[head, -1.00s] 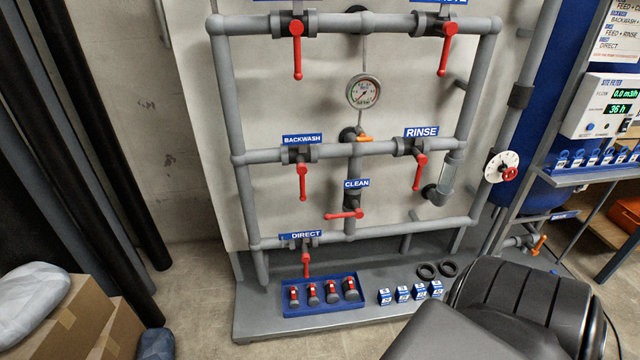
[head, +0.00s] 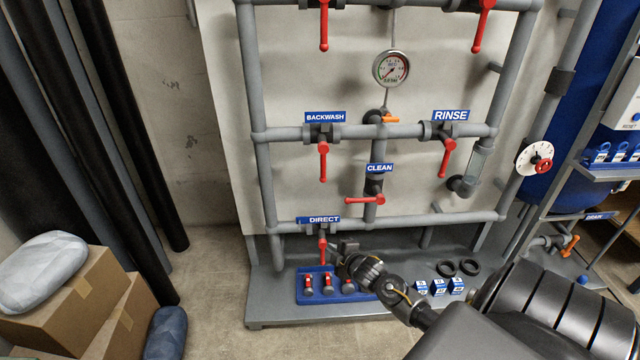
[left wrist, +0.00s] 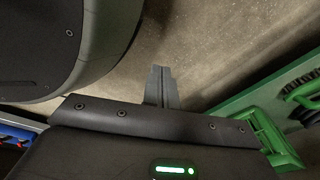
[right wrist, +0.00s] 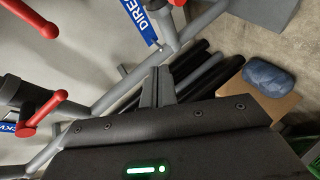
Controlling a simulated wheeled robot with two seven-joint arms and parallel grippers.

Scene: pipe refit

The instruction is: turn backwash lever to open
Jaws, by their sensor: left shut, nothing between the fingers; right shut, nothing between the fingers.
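The backwash lever (head: 323,162) is red and hangs straight down from its valve, across the level grey pipe, under the blue BACKWASH label (head: 325,117). In the right wrist view, a red lever (right wrist: 45,110) beside a partly cut-off label appears to be the same one. My right gripper (head: 346,246) is low, beside the direct lever (head: 323,250) and well below the backwash lever, touching neither as far as I can tell. Its fingers (right wrist: 158,88) are shut and empty. My left gripper (left wrist: 162,86) shows only in its wrist view, shut and empty above the floor.
The clean lever (head: 366,199) points left and the rinse lever (head: 447,158) hangs slightly tilted. A blue tray (head: 309,298) with red-handled valves lies partly behind my right arm. Cardboard boxes (head: 62,290) stand at left. Space before the backwash lever looks clear.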

